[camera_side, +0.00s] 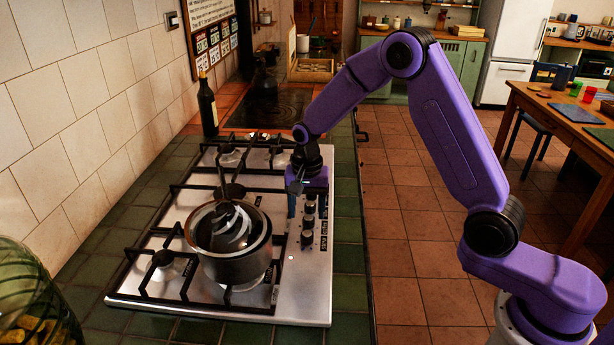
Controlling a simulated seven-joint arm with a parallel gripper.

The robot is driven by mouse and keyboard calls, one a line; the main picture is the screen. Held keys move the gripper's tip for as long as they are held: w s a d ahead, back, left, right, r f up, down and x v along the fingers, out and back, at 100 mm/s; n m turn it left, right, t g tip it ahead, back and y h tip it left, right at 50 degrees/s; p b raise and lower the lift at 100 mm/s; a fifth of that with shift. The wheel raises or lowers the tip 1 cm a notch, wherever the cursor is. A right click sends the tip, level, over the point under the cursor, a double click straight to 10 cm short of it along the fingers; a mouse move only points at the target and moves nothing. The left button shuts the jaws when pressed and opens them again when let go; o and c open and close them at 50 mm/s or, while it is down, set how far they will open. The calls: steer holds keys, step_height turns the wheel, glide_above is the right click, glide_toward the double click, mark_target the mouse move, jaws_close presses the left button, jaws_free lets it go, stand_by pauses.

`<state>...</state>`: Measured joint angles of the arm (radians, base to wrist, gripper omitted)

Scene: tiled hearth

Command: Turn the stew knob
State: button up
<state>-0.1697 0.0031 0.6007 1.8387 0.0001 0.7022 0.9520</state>
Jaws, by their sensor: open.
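The stew knob is one of several dark knobs (308,221) in a row on the right side of the steel hob. Small labels stand beside the knobs, but they are too small to read, so I cannot tell which knob is the stew one. My gripper (299,207) is open and points down over the far end of the row. One finger shows to the left of the knobs; the other is hard to make out. The hand hides the far end of the row, and I cannot tell whether a finger touches a knob.
A pot (234,262) with utensils in it stands on the near burner of the hob (302,290), left of the knobs. A dark bottle (207,108) stands behind by the tiled wall. A glass jar (35,300) is at the near left.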

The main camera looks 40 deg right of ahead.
step_height(320, 180, up, 10)
steer(key=shift+f, duration=0.15)
stand_by(0.6)
steer(key=s+a+r+n, duration=0.2)
steer(key=s+a+n, duration=0.1)
steer(key=s+n, duration=0.4)
steer(key=s+d+n, duration=0.3)
steer(key=s+n, duration=0.4)
steer(key=s, duration=0.6)
steer(key=s+d+n, duration=0.3)
steer(key=s+n, duration=0.4)
steer(key=s, duration=0.7)
steer(key=shift+s+d+f+n, duration=0.15)
steer(key=shift+s+f+n, duration=0.05)
steer(key=shift+f+n, duration=0.1)
steer(key=shift+r, duration=0.1)
stand_by(1.2)
